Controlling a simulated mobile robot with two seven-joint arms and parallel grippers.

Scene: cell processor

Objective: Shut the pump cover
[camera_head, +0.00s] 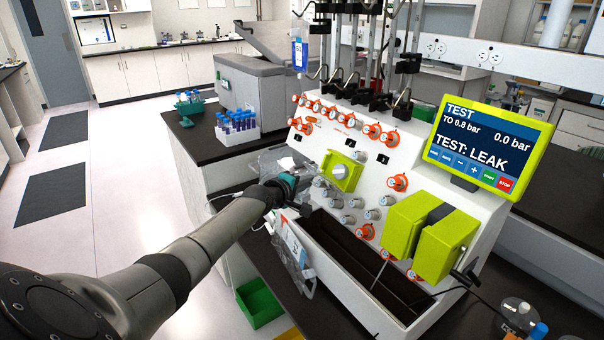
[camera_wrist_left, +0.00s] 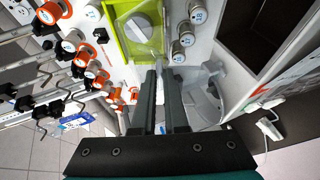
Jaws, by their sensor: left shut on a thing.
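The pump (camera_head: 342,172) is a lime-green square housing with a pale round knob on the sloped white front panel. It also shows at the top of the left wrist view (camera_wrist_left: 112,34). Clear plastic, which looks like its cover (camera_head: 268,160), shows just left of it, partly behind my gripper. My left gripper (camera_head: 306,182) is beside the pump's lower left side. In the left wrist view its two dark fingers (camera_wrist_left: 160,74) are close together at the green edge, shut on a thin part that looks like the cover's edge. The fingers hide most of the contact. My right gripper is not in view.
Grey knobs (camera_head: 348,219) sit close below the pump, orange ones (camera_head: 372,130) above. An open dark trough (camera_head: 375,275) runs along the machine's front. A clear bag-like item (camera_head: 291,246) hangs below my gripper. The lit screen (camera_head: 478,148) is at right.

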